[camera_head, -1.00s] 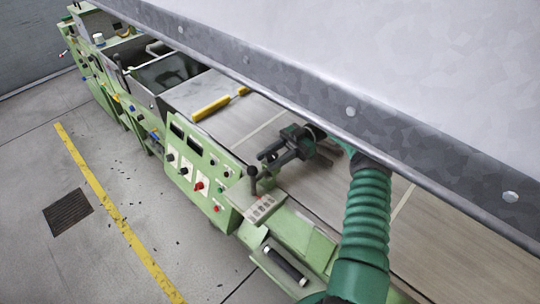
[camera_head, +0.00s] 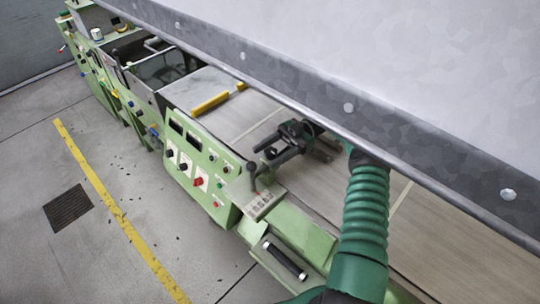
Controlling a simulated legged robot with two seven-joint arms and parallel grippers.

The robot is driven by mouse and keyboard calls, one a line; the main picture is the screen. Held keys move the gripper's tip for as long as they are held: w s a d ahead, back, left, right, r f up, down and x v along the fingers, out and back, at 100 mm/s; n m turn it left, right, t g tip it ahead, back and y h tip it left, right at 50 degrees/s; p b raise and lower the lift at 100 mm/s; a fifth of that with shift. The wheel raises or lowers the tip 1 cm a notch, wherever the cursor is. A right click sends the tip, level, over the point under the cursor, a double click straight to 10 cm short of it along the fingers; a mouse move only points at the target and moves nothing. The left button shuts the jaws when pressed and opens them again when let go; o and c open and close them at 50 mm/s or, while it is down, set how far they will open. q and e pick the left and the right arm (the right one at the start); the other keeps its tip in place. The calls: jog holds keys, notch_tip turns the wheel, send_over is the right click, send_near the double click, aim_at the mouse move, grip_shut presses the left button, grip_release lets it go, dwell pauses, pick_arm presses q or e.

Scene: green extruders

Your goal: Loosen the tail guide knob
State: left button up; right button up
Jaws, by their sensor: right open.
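A dark upright knob (camera_head: 252,171) stands on the inner edge of the green extruder (camera_head: 186,160), beside a small pale button panel (camera_head: 262,202). It looks like the tail guide knob, but I cannot be certain. My right gripper (camera_head: 264,153) is open and empty. Its dark fingers point left over the grey bed, just above and to the right of the knob in the picture, seemingly apart from it. My green right arm comes up from the bottom. My left gripper is not in view.
A large grey metal panel (camera_head: 350,108) slants across the upper right, close above my right wrist. A yellow-handled tool (camera_head: 210,104) lies on the machine bed (camera_head: 250,122). A black handle (camera_head: 285,259) sits on the green front.

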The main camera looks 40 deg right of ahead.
notch_tip(320, 180, up, 4)
jog(key=shift+s+f, duration=0.1)
jog(key=shift+f, duration=0.15)
jog(key=s+a+r+b, duration=0.1)
jog(key=s+a, duration=0.9)
jog(key=s, duration=0.2)
jog(key=shift+r, duration=0.15)
jog(key=m+t+h+b, duration=0.2)
jog(key=m+t+h, duration=1.15)
jog(key=t, duration=0.35)
send_near(270, 151)
jog(key=shift+m+y, duration=0.25)
jog(key=shift+m, duration=0.2)
jog(key=x, duration=0.6)
jog(key=p+x, duration=0.1)
jog(key=x, duration=0.3)
jog(key=shift+w+d+f, duration=0.15)
jog(key=shift+d+f, duration=0.1)
jog(key=shift+d, duration=0.1)
jog(key=shift+c, duration=0.5)
